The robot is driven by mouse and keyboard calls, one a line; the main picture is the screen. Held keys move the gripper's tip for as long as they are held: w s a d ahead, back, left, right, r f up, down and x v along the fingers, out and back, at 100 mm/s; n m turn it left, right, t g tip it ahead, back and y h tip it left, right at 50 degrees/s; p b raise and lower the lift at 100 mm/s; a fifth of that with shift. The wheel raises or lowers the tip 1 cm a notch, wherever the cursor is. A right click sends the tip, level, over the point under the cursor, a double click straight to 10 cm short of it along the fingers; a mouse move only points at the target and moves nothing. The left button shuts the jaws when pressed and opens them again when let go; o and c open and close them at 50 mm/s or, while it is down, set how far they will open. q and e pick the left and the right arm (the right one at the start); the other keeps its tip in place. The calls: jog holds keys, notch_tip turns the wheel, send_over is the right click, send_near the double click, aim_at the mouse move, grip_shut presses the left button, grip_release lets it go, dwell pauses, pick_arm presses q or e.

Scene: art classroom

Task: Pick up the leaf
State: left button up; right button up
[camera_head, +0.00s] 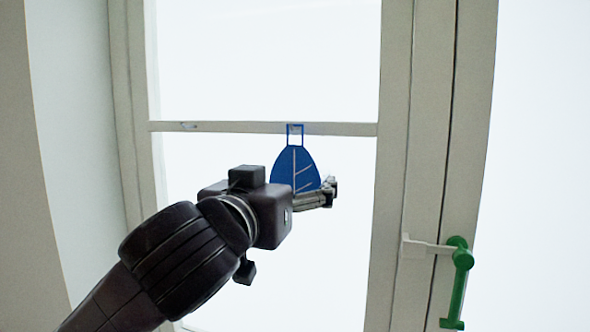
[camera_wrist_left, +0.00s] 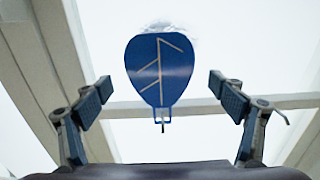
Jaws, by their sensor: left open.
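The leaf (camera_head: 295,168) is a flat blue shape with pale vein lines. In the head view it hangs upright by a small blue loop at the window's horizontal bar. My left gripper (camera_head: 327,192) is at its lower right edge in that view and partly covers its lower part. In the left wrist view the leaf (camera_wrist_left: 160,68) appears between the two spread fingers of my left gripper (camera_wrist_left: 170,90), with clear gaps on both sides. The left gripper is open and holds nothing. My right gripper is in neither view.
The window bar (camera_head: 345,129) runs across behind the leaf, between pale frame posts (camera_head: 395,170). A green window handle (camera_head: 460,262) sticks out at the lower right. A plain wall (camera_head: 70,120) is on the left. The space right of the leaf up to the frame looks clear.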

aim_at(294, 168)
pick_arm(q)
jog(key=x, duration=0.1)
jog(key=p+x, duration=0.1)
jog(key=shift+w+r, duration=0.25)
jog(key=shift+w+d+f, duration=0.15)
jog(key=shift+w+d, duration=0.1)
jog(key=shift+w, duration=0.25)
jog(key=c, duration=1.2)
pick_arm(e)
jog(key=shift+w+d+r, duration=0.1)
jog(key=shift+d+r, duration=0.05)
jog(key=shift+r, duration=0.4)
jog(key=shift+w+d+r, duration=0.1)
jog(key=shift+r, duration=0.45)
pick_arm(q)
jog(key=shift+c, duration=0.2)
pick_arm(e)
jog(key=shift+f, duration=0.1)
pick_arm(q)
jog(key=shift+r+b, duration=0.45)
jog(key=shift+r, duration=0.25)
jog(key=b+v, duration=0.6)
jog(key=v, duration=1.2)
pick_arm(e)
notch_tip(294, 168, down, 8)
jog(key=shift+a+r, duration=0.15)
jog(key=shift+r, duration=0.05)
